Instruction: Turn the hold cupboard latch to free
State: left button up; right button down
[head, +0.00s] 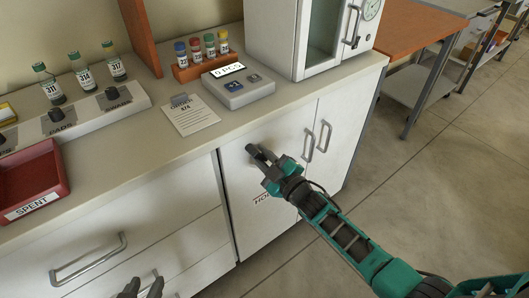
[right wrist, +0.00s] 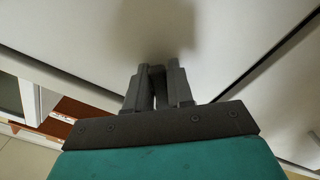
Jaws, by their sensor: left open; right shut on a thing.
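The hold cupboard's white door (head: 241,192) is below the counter and looks closed. Its red-lettered label (head: 262,198) is partly covered by my right arm. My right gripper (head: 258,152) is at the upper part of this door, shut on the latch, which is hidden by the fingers. In the right wrist view the fingers (right wrist: 158,90) are close together against the pale door panel, with a narrow dark gap between them. The latch's angle cannot be seen. My left gripper (head: 141,287) is open and empty at the bottom edge of the head view, in front of the drawers.
The counter holds a red SPENT tray (head: 33,185), several labelled bottles, a rack of coloured vials (head: 203,60), a grey display device (head: 238,84), an order sheet (head: 189,116) and a white incubator (head: 313,35). Door handles (head: 316,140) stick out right of my right gripper. The floor at right is clear.

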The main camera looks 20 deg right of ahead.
jog(key=m, duration=0.3)
jog(key=shift+s+a+f, duration=0.1)
jog(key=shift+a+f, duration=0.1)
jog(key=shift+a, duration=0.1)
pick_arm(q)
jog(key=shift+s+a+r+p, duration=0.2)
jog(key=shift+a+p, duration=0.05)
jog(key=shift+p, duration=0.3)
pick_arm(e)
jog(key=shift+s+a+f+m, duration=0.1)
jog(key=shift+a+m, duration=0.1)
jog(key=shift+m, duration=0.65)
jog(key=shift+s+a+f+m, duration=0.1)
jog(key=shift+a+m, duration=0.15)
jog(key=shift+m, duration=0.65)
jog(key=shift+s+a+f+m, duration=0.1)
jog(key=shift+a+m, duration=0.1)
jog(key=shift+m, duration=0.65)
jog(key=c, duration=1.1)
grip_release()
pick_arm(q)
jog(key=shift+f, duration=0.1)
pick_arm(e)
jog(key=shift+r, duration=0.1)
jog(key=shift+s, duration=0.1)
